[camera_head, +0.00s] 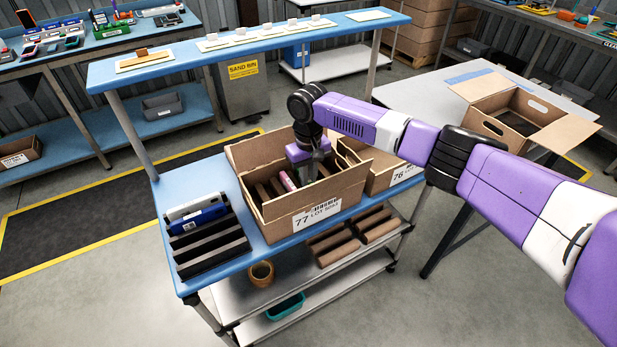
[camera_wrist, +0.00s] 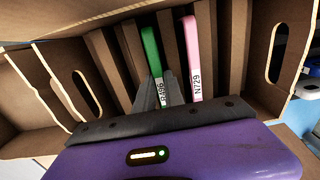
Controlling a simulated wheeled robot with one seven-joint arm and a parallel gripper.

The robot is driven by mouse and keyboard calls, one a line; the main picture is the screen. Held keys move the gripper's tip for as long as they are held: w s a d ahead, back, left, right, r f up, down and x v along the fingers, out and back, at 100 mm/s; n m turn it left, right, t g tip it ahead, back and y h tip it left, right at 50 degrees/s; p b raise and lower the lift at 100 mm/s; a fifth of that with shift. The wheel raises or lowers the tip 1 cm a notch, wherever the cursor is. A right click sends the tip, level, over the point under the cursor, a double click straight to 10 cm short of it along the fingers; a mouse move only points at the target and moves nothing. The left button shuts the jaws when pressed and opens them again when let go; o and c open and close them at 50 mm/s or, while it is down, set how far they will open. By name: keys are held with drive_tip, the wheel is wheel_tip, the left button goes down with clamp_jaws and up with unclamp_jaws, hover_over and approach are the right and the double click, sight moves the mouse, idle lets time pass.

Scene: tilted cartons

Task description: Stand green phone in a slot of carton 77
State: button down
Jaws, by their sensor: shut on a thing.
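Carton 77 (camera_head: 318,211) stands tilted on the blue-topped cart, open at the top, with brown slot dividers inside. In the wrist view its wall (camera_wrist: 115,35) and dividers show around my gripper. My gripper (camera_wrist: 160,92) reaches down into the carton and is shut on the green phone (camera_wrist: 150,50), which stands on edge among the dividers, its label end towards the fingers. A pink phone (camera_wrist: 193,60) marked N729 stands in a slot to the right; it also shows in the head view (camera_head: 287,181).
Carton 76 (camera_head: 398,176) stands close to the right of carton 77. A black rack (camera_head: 211,250) with a blue phone (camera_head: 198,219) and a pale one is at the cart's left. A raised blue shelf (camera_head: 250,44) runs behind. An open carton (camera_head: 520,112) is on the right table.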

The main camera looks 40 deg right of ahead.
drive_tip(key=c, duration=1.3)
unclamp_jaws()
drive_tip(key=shift+c, duration=0.2)
wheel_tip(320, 180, up, 8)
drive_tip(key=shift+f+b, duration=0.1)
drive_tip(key=shift+b, duration=0.3)
wheel_tip(320, 180, up, 7)
drive_tip(key=p, duration=0.7)
